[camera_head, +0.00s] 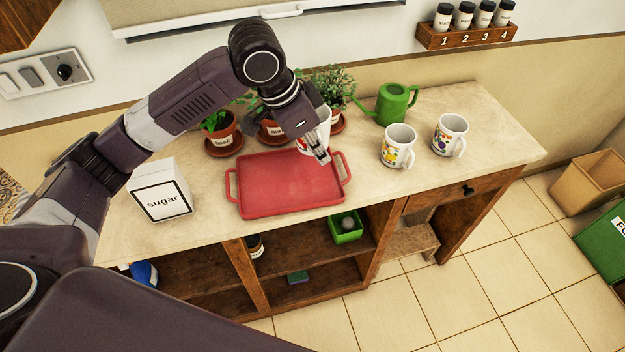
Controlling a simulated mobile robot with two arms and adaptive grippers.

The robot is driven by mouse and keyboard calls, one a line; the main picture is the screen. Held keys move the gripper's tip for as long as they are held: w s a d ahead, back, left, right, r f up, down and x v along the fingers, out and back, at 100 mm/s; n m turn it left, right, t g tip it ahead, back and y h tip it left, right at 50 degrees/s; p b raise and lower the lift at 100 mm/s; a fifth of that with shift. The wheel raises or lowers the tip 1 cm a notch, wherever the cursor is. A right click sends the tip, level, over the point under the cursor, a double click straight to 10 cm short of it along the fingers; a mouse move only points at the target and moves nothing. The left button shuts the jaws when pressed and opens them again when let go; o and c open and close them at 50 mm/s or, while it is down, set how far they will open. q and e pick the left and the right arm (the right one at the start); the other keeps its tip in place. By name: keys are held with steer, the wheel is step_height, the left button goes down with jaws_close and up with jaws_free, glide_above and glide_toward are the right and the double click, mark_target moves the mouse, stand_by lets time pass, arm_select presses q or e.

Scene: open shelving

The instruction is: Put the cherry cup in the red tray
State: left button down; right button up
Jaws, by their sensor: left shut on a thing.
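The red tray (285,186) lies on the countertop in the middle of the view, a handle at each end. My left gripper (321,156) is over the tray's back right corner. It is shut on a white cup (322,122) with some red on its side, likely the cherry cup; the gripper covers much of it. I cannot tell whether the cup touches the tray. Two other white cups stand on the counter to the right, one with a yellow-and-red print (397,147) and one with a purple print (450,135). My right gripper is not in view.
Potted herbs (222,139) stand behind the tray, close to my left arm. A green watering can (391,104) is at the back. A white sugar box (160,190) stands left of the tray. The counter's right end (505,140) is clear.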

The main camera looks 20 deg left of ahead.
arm_select(q)
step_height(320, 180, down, 7)
steer(key=shift+a+r, duration=0.1)
step_height(320, 180, down, 4)
steer(key=shift+r+p, duration=0.25)
steer(key=shift+p, duration=0.1)
steer(key=shift+f, duration=0.3)
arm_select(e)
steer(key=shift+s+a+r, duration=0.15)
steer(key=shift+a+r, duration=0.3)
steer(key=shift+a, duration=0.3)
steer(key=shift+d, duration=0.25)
arm_select(q)
steer(key=c, duration=2.1)
jaws_free()
steer(key=shift+f, duration=0.1)
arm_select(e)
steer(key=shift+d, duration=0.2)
